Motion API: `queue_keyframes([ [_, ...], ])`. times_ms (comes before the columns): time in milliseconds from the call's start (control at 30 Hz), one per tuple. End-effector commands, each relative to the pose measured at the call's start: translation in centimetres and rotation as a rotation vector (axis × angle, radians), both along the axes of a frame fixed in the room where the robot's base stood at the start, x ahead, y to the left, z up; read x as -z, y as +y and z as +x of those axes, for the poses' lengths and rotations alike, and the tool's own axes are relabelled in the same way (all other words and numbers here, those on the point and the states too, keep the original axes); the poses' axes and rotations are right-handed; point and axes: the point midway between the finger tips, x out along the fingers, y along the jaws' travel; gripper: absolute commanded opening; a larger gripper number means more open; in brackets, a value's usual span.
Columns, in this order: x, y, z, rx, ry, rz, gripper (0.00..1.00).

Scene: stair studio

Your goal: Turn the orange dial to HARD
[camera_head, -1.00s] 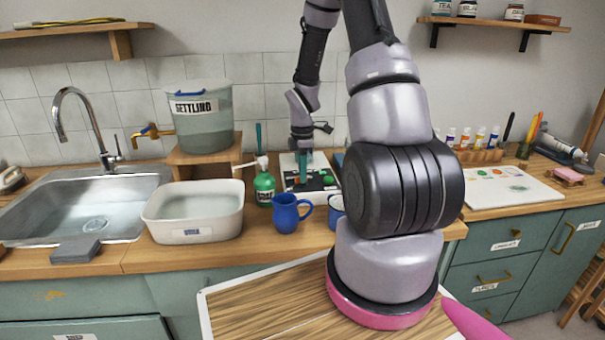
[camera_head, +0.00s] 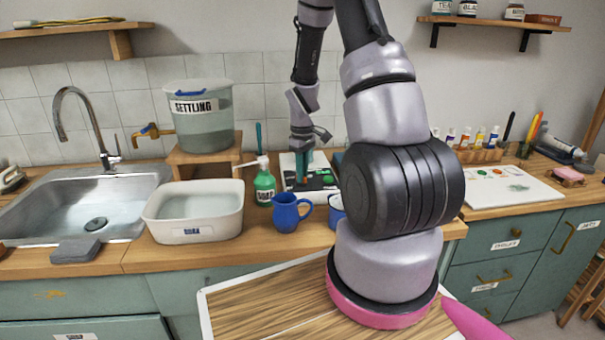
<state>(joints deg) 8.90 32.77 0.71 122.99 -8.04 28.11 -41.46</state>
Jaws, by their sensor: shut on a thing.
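A dark panel (camera_head: 322,181) with a white surround lies on the counter near the back wall, with a green spot on its right part. My gripper (camera_head: 303,178) points straight down onto the panel, its teal fingers shut. A small orange-red patch shows between the fingertips, where the orange dial (camera_head: 303,180) sits; the fingers hide most of it. The HARD mark and the dial's pointer are too small to read in this view.
A green pump bottle (camera_head: 264,184) stands just left of the panel. A blue jug (camera_head: 289,213) and a blue mug (camera_head: 337,209) stand in front. A white basin (camera_head: 195,226) is further left. My own arm covers the counter to the right.

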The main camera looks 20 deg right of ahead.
Motion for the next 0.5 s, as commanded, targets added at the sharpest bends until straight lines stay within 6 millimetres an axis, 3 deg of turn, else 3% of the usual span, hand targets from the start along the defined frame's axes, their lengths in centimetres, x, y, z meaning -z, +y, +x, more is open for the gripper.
queue_keyframes([
  [500, -0.07, 0.26, 0.05, 0.488, -0.003, -0.001, 0.00],
])
